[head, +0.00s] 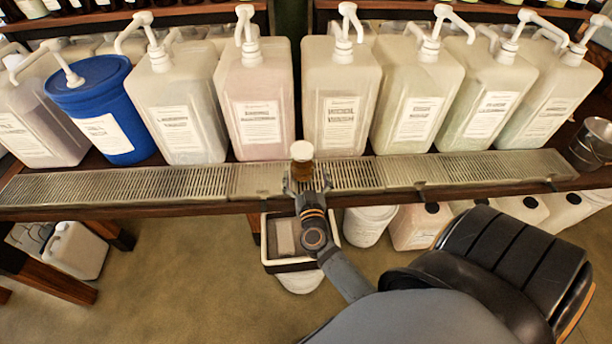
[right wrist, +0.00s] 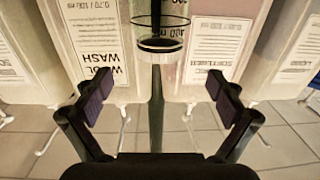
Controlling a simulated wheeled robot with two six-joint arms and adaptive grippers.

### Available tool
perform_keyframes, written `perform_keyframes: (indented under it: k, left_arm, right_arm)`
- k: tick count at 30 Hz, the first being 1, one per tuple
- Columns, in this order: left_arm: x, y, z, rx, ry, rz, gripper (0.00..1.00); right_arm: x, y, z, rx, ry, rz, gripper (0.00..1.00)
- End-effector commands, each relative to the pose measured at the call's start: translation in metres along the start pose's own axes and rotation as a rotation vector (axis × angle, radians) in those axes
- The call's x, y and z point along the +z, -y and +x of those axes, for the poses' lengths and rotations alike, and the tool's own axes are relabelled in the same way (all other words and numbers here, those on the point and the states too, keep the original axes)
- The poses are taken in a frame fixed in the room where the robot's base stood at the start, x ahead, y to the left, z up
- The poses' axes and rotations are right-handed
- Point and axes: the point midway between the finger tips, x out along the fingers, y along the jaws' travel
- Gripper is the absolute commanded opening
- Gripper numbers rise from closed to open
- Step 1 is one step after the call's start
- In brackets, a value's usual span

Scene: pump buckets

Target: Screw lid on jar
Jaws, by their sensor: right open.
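In the right wrist view, clear glass with volume markings and a pale disc with a dark rim (right wrist: 160,45) show at the top middle. My right gripper (head: 307,183) is open and empty, at the near side of the jar. My left gripper is not in view.
Several pump containers, one a blue bucket (head: 97,105), stand in a row behind the drip grate (head: 130,184). A metal pail (head: 590,145) stands at the right end. Below the shelf are a bin (head: 283,265) and several jugs. The grate beside the jar is clear.

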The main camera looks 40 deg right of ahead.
Motion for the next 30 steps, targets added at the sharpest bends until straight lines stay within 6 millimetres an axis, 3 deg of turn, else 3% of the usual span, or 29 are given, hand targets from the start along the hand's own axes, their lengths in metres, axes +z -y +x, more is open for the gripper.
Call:
perform_keyframes:
  k: [9,15,26,30]
  left_arm:
    - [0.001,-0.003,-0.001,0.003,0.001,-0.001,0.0]
    - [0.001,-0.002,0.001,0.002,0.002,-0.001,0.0]
    - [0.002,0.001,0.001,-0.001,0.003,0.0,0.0]
    - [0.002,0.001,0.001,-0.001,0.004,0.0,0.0]
  right_arm:
    - [-0.001,0.0,0.063,-0.002,-0.003,-0.002,0.95]
    - [0.0,0.001,0.09,-0.003,-0.001,-0.002,0.95]
    - [0.0,0.001,0.097,-0.003,0.001,-0.001,0.95]
    - [0.0,0.001,0.097,-0.003,0.0,-0.001,0.77]
